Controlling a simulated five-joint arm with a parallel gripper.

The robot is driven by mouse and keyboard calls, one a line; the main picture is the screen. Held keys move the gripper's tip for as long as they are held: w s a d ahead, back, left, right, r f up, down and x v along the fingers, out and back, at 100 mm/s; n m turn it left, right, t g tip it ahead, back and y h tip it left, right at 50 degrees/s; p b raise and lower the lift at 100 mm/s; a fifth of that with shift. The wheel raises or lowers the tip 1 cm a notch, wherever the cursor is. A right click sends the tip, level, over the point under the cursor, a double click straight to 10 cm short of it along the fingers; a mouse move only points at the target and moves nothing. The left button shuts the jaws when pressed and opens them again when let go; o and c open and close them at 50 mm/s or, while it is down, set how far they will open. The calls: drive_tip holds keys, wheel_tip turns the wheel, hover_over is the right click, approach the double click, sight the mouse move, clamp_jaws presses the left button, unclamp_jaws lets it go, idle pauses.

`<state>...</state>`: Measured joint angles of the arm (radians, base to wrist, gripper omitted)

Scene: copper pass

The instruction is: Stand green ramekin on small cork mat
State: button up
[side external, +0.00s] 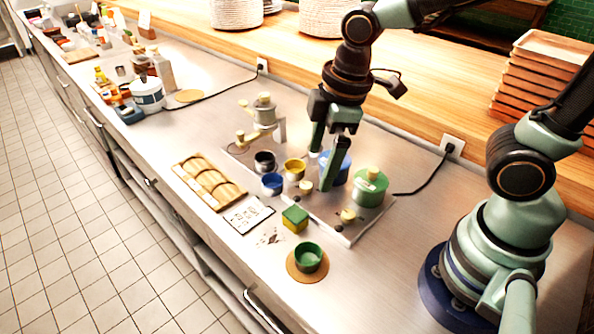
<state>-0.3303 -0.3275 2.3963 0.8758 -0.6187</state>
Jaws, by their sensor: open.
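The green ramekin (308,258) stands upright on a round cork mat (293,270) near the front edge of the counter. The mat's rim shows around the ramekin's base. My gripper (321,169) is open and points down, behind and above the ramekin and well apart from it. Its fingers hang in front of a blue pot and beside the yellow ramekin. I see nothing between the fingers.
Yellow (295,170), blue (271,184) and black (264,162) ramekins stand left of my gripper. A lidded green pot (370,188) is to its right. A green-and-yellow block (295,217) is behind the green ramekin. A wooden tray (208,182) lies further left.

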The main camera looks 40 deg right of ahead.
drive_tip(key=d+r+m+t, duration=0.3)
drive_tip(key=d+r+m, duration=0.3)
drive_tip(key=d+m, duration=0.3)
drive_tip(key=shift+d+r+m+t+h, duration=0.3)
drive_tip(key=shift+d+r+m+h, duration=0.1)
drive_tip(key=shift+m, duration=0.5)
